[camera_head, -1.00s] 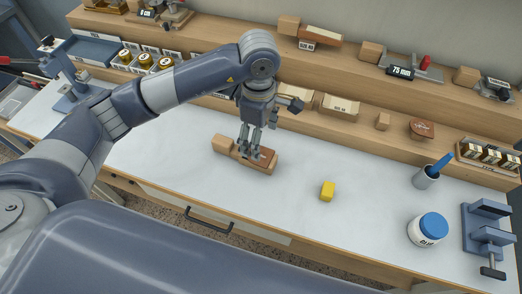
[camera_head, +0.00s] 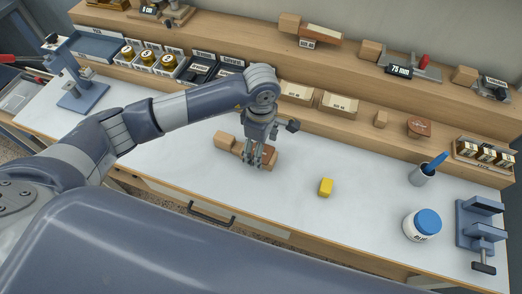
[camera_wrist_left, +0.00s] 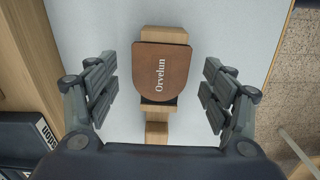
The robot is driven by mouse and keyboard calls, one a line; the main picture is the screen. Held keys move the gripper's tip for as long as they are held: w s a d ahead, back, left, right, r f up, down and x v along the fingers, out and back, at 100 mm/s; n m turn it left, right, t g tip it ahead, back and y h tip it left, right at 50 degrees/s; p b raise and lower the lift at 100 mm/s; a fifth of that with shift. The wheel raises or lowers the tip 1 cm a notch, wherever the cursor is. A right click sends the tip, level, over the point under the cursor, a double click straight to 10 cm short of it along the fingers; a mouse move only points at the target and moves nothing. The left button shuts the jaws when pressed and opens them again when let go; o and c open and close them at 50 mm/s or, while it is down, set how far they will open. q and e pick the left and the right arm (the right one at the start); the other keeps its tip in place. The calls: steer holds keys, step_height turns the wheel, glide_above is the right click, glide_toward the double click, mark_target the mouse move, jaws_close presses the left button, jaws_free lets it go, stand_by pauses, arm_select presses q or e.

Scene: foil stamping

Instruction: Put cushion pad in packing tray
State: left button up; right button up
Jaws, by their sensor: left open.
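A brown pad lettered "Orvelun" (camera_wrist_left: 161,70) lies on a wooden stand (camera_head: 224,142) on the white bench. I cannot tell for sure that it is the cushion pad. My left gripper (camera_head: 254,163) is open above the pad, with one finger on each side of it in the left wrist view and nothing between them seen gripped. It partly hides the pad in the head view. A shallow blue tray (camera_head: 97,46) at the back left may be the packing tray. My right gripper is not in view.
Wooden shelves line the back. A blue press (camera_head: 78,85) stands left. The bench's middle front is clear.

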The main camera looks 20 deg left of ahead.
arm_select(q)
steer(key=shift+f+b, duration=0.25)
steer(key=shift+b, duration=0.2)
stand_by(0.5)
steer(key=c, duration=0.8)
